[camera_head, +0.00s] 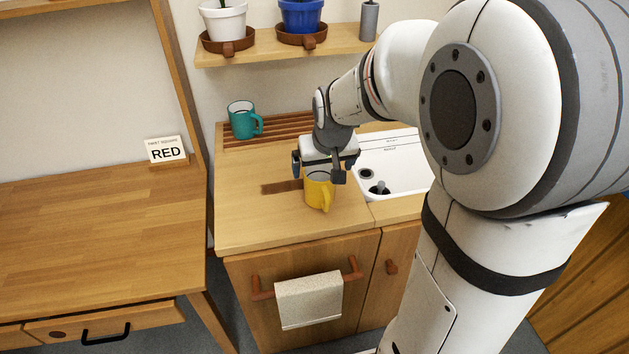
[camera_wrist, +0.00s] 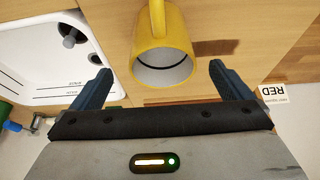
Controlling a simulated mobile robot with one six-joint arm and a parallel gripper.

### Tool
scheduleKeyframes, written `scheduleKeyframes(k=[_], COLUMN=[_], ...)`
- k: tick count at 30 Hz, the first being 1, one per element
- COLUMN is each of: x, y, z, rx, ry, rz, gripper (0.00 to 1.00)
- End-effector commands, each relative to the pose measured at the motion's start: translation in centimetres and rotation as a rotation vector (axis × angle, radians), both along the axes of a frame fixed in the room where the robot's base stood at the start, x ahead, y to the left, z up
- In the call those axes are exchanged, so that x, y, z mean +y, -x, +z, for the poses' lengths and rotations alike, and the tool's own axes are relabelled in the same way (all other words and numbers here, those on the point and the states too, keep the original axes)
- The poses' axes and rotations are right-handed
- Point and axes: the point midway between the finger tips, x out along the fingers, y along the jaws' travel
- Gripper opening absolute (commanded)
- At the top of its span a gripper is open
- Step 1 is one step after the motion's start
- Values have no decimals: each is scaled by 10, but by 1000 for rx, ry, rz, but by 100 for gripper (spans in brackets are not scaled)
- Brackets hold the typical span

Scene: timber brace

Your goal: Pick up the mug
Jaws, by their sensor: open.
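A yellow mug (camera_head: 318,190) stands upright on the wooden counter, left of the sink, with its handle toward the front. A teal mug (camera_head: 242,121) stands at the back left of the counter by the slatted rack. My gripper (camera_head: 319,170) is just behind and above the yellow mug in the head view, hiding part of the counter behind it. In the wrist view the yellow mug (camera_wrist: 164,50) shows its white inside, ahead of and between the two spread fingers of my gripper (camera_wrist: 156,82). The gripper is open and nothing is held.
A white sink (camera_head: 400,165) is right of the yellow mug. A shelf (camera_head: 340,44) with potted plants hangs above. A RED card (camera_head: 166,150) stands on the table (camera_head: 90,225) at left. A towel (camera_head: 308,299) hangs on the cabinet front. The front-left counter is clear.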

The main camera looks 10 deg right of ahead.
Motion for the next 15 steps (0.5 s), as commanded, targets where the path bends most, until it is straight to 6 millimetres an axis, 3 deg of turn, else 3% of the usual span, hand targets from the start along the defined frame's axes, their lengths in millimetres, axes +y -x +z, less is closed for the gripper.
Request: scheduleKeyframes(k=[9,15], x=[3,3], y=[-10,-18], z=[-43,-58], rx=[4,2], ry=[0,0], rz=[1,1], gripper=[98,98])
